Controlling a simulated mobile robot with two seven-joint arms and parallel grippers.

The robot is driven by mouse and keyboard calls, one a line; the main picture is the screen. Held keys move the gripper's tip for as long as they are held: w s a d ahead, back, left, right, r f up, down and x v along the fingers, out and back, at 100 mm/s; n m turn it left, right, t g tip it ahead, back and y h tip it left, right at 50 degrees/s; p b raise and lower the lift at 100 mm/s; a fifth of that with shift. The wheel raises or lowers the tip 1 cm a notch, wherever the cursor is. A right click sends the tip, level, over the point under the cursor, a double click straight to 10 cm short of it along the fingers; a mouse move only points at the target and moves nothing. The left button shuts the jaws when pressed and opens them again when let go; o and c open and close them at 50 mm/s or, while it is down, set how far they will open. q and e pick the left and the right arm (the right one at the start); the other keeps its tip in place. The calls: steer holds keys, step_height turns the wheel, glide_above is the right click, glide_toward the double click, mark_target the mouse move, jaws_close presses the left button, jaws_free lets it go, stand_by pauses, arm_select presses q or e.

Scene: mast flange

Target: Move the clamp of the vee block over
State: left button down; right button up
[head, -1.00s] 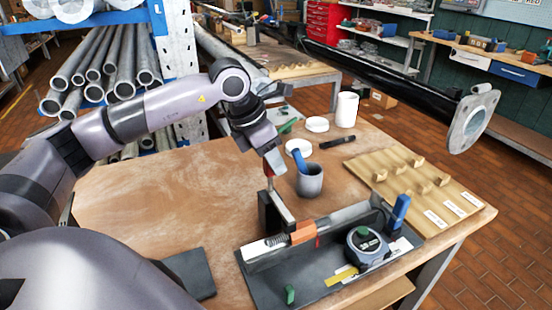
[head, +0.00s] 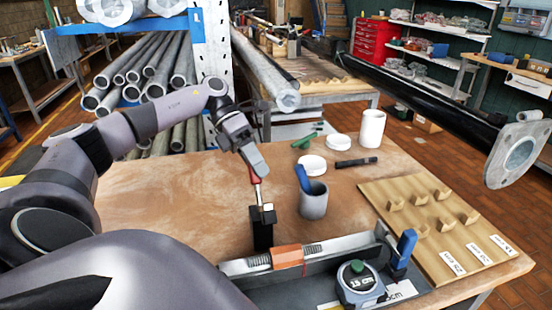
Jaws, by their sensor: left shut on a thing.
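My left gripper (head: 258,172) is shut on the red handle (head: 254,176) of what looks like the clamp. A thin metal rod runs down from the handle to the clamp's grey metal head (head: 263,212). This head sits at the top of a dark upright block (head: 262,236), at the left end of the fixture. A long grey metal piece (head: 338,244) with an orange band (head: 288,257) lies along the fixture, in front of the block. The fingertips partly hide the handle. My right gripper is not in view.
A blue lever (head: 403,249) and a tape measure (head: 361,281) are at the fixture's right. A grey cup (head: 313,203) with a blue-handled tool stands behind. A wooden rack (head: 432,225) lies right. A black flanged mast (head: 440,103) crosses upper right. The table's left is clear.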

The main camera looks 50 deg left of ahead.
arm_select(q)
steer(key=shift+w+a+f+h+b, duration=0.35)
steer(key=shift+a+f+h, duration=0.1)
steer(key=shift+f+h, duration=0.3)
steer(key=shift+w+a+f+n+g+h+b, duration=0.1)
steer(key=shift+a+f+n+g+h+b, duration=0.25)
steer(key=shift+f+h+b, duration=0.35)
steer(key=shift+w+a+f+n+g+h+b, duration=0.15)
steer(key=shift+f+n+g+h+b, duration=0.25)
steer(key=shift+h, duration=0.55)
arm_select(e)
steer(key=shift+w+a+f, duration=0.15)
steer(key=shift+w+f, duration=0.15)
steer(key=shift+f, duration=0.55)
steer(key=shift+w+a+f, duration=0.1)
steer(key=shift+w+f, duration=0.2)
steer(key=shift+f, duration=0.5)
arm_select(q)
steer(key=shift+r, duration=0.1)
steer(key=c, duration=0.9)
jaws_free()
step_height(320, 180, up, 9)
steer(key=shift+a+r+p, duration=0.1)
steer(key=shift+p, duration=0.5)
steer(key=shift+r+p, duration=2.65)
steer(key=shift+r, duration=2.7)
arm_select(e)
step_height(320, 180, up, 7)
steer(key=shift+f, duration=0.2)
